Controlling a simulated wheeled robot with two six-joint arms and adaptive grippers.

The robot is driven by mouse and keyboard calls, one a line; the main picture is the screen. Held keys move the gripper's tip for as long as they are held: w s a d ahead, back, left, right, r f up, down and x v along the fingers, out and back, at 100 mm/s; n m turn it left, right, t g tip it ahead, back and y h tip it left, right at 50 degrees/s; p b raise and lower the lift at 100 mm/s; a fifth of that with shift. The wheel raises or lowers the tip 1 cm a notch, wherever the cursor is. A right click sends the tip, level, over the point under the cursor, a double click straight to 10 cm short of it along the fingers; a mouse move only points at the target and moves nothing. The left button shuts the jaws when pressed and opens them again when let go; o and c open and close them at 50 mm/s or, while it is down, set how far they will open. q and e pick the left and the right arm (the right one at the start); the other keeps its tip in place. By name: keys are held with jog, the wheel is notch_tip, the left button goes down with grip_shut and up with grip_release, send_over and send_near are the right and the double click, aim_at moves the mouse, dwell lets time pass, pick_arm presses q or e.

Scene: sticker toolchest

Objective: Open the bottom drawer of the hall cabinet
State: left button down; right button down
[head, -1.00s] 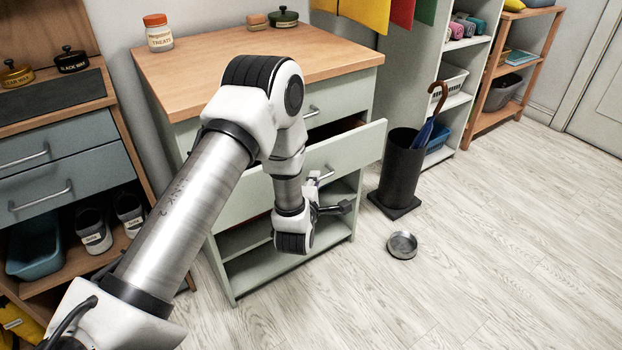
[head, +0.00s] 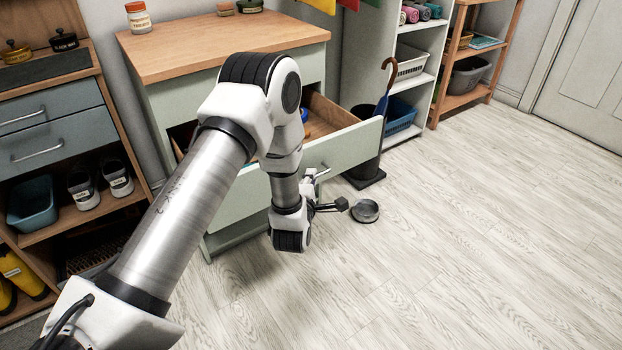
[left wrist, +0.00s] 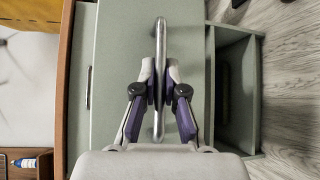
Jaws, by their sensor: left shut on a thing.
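The hall cabinet is pale green with a wooden top (head: 220,52). Its bottom drawer (head: 345,146) is pulled well out, and part of its inside shows in the head view. My left gripper (head: 318,190) is at the drawer front, partly hidden by my arm. In the left wrist view my left gripper (left wrist: 160,85) is shut on the drawer's bar handle (left wrist: 160,125), with a finger on each side. A blue thing and others lie inside the drawer, mostly hidden behind my arm. My right gripper is not in view.
A metal bowl (head: 365,210) lies on the floor just right of the gripper. A dark umbrella stand (head: 366,165) stands beside the drawer's right side. A shoe cabinet (head: 60,140) is at the left.

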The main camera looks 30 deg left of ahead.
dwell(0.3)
pick_arm(q)
jog(key=c, duration=1.2)
grip_release()
jog(key=v, duration=1.2)
jog(key=shift+f, duration=0.1)
